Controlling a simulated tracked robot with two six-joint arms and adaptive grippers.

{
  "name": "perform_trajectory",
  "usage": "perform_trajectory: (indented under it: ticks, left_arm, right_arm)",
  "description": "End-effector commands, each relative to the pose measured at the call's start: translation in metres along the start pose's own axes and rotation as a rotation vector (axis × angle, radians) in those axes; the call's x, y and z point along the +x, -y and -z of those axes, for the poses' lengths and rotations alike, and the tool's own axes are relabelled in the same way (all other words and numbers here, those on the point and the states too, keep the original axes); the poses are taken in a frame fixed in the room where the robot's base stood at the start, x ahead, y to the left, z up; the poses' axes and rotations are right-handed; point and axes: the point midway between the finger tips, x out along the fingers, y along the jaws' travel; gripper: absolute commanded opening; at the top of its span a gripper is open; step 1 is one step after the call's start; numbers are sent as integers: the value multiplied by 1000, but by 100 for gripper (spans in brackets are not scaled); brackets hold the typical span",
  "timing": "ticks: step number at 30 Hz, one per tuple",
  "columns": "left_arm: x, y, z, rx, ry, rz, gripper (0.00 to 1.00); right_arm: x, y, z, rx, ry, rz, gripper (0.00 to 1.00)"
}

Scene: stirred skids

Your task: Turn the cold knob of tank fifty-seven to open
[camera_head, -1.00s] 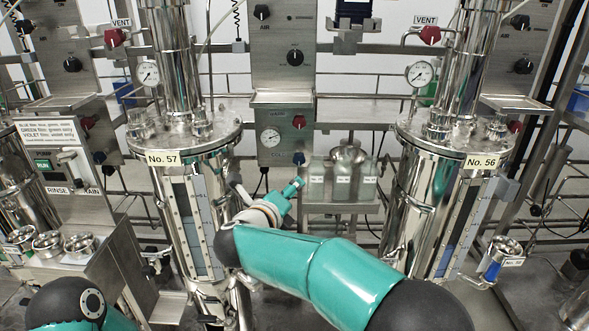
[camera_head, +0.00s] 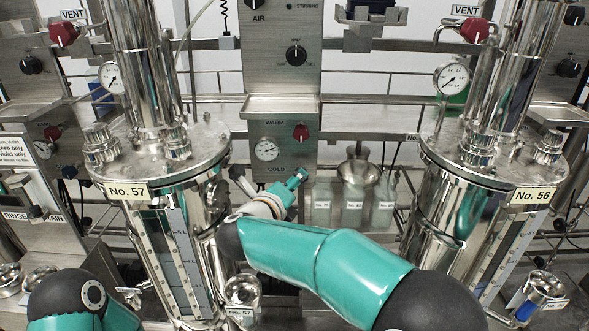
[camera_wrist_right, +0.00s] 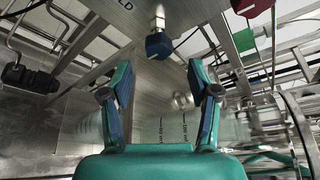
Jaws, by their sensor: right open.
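Tank fifty-seven stands at the left with its "No. 57" plate (camera_head: 126,191). On the steel panel (camera_head: 270,100) right of it are a red knob (camera_head: 301,132) under "WARM" and the word "COLD" below. The blue cold knob (camera_wrist_right: 158,46) shows in the right wrist view, ahead of and slightly above the gap between my right fingertips. In the head view my gripper covers its place. My right gripper (camera_wrist_right: 160,68) is open and empty, apart from the knob; it also shows in the head view (camera_head: 287,181). My left gripper is out of view.
A round gauge (camera_head: 267,149) sits left of the red knob. Bottles (camera_head: 352,200) stand on a shelf right of my right gripper. Tank fifty-six (camera_head: 440,215) stands at the right. Rails run behind.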

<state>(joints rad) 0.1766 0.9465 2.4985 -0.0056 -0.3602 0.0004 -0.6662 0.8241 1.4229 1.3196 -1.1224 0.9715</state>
Motion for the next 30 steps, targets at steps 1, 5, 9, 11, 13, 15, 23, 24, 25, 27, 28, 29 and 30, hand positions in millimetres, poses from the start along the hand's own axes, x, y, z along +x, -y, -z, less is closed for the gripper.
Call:
perform_trajectory:
  ticks: [1,5,9,11,13,15,23,24,25,27,28,29,30]
  left_arm:
    - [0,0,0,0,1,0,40]
    - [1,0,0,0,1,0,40]
    - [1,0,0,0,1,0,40]
    - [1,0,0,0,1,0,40]
    - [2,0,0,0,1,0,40]
    - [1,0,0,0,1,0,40]
    - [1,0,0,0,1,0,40]
    - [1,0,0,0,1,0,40]
    - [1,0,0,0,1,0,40]
    - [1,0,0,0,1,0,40]
    - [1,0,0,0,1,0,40]
    - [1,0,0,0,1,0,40]
    - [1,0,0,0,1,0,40]
  right_arm:
    - [1,-2,-2,-1,3,-2,61]
    - [10,-6,-5,-3,9,-7,61]
    - [28,-9,-9,-4,15,-11,61]
    - [37,-10,-10,-4,16,-12,61]
    - [47,-10,-11,-5,18,-13,61]
    - [56,-11,-12,-5,19,-14,61]
    - [69,-11,-13,-6,22,-15,61]
    - [69,-11,-13,-6,22,-15,61]
    - [69,-11,-13,-7,22,-15,61]
    - [69,-11,-13,-7,22,-15,61]
    - [69,-11,-13,-7,22,-15,61]
    - [69,-11,-13,-7,21,-15,59]
    - [69,-11,-14,-7,22,-15,52]
